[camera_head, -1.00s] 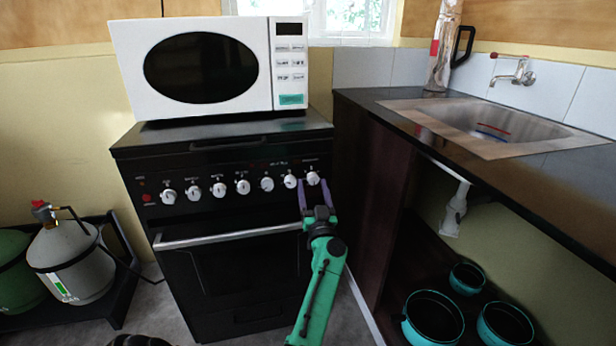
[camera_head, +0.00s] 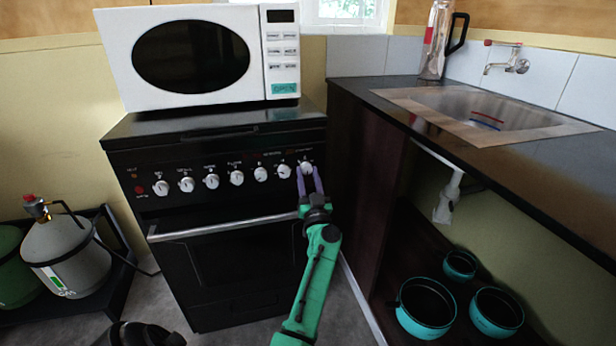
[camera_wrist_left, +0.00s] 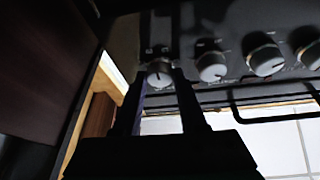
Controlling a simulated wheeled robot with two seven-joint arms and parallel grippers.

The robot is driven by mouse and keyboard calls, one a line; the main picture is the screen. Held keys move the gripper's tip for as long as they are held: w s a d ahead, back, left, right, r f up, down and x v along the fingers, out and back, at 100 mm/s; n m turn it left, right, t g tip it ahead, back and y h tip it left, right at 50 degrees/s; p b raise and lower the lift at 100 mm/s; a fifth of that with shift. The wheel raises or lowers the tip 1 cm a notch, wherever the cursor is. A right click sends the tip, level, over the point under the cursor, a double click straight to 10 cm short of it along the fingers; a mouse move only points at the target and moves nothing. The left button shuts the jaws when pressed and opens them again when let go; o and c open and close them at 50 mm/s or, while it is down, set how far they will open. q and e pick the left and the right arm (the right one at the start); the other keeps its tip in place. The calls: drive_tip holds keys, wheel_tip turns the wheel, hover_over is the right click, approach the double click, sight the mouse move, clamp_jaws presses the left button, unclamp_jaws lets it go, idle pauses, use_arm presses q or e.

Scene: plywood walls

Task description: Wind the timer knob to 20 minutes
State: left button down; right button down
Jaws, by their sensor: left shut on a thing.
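The timer knob (camera_head: 306,168) is the white round knob at the right end of the row on the black stove's front panel; its label is too small to read. My left gripper (camera_head: 309,175) reaches up to it from below, with its purple fingers on either side of it. In the left wrist view, the picture is turned over and the same knob (camera_wrist_left: 159,73) sits between the two dark fingertips (camera_wrist_left: 160,80). The gripper is shut on the knob. A dark pointer line shows on its face, but its dial setting is unreadable. My right gripper is not in view.
Several similar knobs (camera_head: 237,178) continue leftward along the panel. The oven handle (camera_head: 222,228) runs below them. A white microwave (camera_head: 270,95) stands on the stove. The sink counter (camera_head: 400,113) is close on the right, with teal pots (camera_head: 427,308) underneath. Gas cylinders (camera_head: 66,257) stand at left.

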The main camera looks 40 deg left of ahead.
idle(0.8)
use_arm(q)
drive_tip(key=shift+c, duration=2.3)
unclamp_jaws()
drive_tip(key=shift+a, duration=0.1)
drive_tip(key=shift+f, duration=0.1)
